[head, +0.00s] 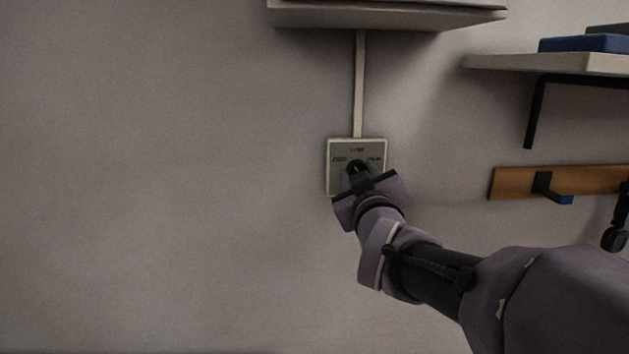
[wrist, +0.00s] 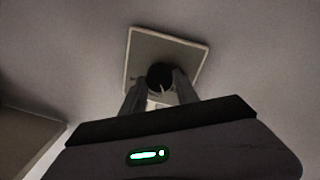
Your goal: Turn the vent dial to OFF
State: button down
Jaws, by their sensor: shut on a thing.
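The vent dial (head: 358,166) is a dark round knob on a pale square wall plate (head: 335,148). The plate has small markings left, above and right of the knob, too small to read surely. In the wrist view the dial (wrist: 160,74) is a black disc with a pale pointer line, in front of the plate (wrist: 150,42). My gripper (wrist: 159,86) is shut on the dial, with one finger on each side. In the head view my gripper (head: 360,176) covers the lower part of the plate. The pointer's exact setting cannot be told.
A pale conduit (head: 359,85) runs up from the plate to a pale box-like unit (head: 385,14) above. To the right are a shelf (head: 560,63) with a blue item (head: 585,44) and a wooden hook rail (head: 515,183). The wall to the left is bare.

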jog(key=shift+n+y+b, duration=0.3)
jog(key=shift+n+b, duration=0.4)
jog(key=shift+n, duration=1.8)
jog(key=c, duration=0.9)
grip_release()
jog(key=s, duration=0.5)
jog(key=s+f+p, duration=0.1)
jog(key=s, duration=0.5)
jog(key=s+p, duration=0.1)
jog(key=s, duration=0.5)
jog(key=shift+s+a+f, duration=0.15)
jog(key=shift+a, duration=0.15)
